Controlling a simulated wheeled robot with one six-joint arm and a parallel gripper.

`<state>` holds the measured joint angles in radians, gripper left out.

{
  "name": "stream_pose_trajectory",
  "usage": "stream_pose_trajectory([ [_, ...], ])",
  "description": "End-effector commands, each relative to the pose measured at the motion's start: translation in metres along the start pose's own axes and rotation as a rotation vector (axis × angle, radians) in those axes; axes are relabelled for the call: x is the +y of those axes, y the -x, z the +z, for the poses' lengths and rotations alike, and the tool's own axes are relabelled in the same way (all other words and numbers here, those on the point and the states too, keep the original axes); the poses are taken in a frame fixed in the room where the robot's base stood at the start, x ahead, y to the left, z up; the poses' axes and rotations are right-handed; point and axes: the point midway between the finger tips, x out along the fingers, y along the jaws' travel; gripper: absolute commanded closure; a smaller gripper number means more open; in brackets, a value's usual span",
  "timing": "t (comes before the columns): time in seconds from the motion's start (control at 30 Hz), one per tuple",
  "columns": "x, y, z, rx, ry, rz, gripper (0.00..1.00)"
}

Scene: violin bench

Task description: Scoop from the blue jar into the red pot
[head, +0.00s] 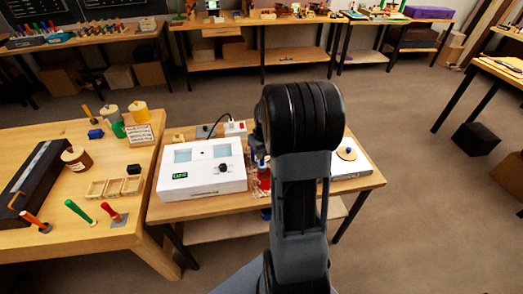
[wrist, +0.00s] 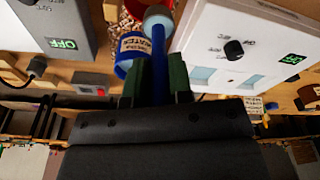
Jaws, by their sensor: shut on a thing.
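My gripper (wrist: 157,62) is shut on the blue handle of a scoop (wrist: 158,38), which points away from it in the wrist view. The scoop's pale blue round end (wrist: 158,15) lies beyond the jar's near part in the picture; whether it touches anything, or holds anything, I cannot tell. In the head view a red pot (head: 263,178) shows partly beside my arm, right of the white box.
A white box with a knob and two pale panels (head: 202,166) stands left of my arm. A white device with a round wooden disc (head: 347,154) stands right. The left bench holds jars, a wooden divided tray (head: 114,187) and upright coloured handles.

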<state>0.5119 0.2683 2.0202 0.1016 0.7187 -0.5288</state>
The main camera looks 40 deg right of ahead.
Motion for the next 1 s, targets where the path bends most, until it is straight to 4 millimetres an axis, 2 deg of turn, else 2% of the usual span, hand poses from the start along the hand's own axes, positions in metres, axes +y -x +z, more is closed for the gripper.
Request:
stream_pose_trajectory([
  [0.07, 0.003, -0.012, 0.003, 0.006, -0.010, -0.020, 1.00],
  [0.4, 0.031, -0.020, 0.015, 0.149, -0.072, -0.383, 1.00],
  [1.0, 0.049, -0.032, 0.024, 0.289, -0.119, -0.754, 1.00],
])
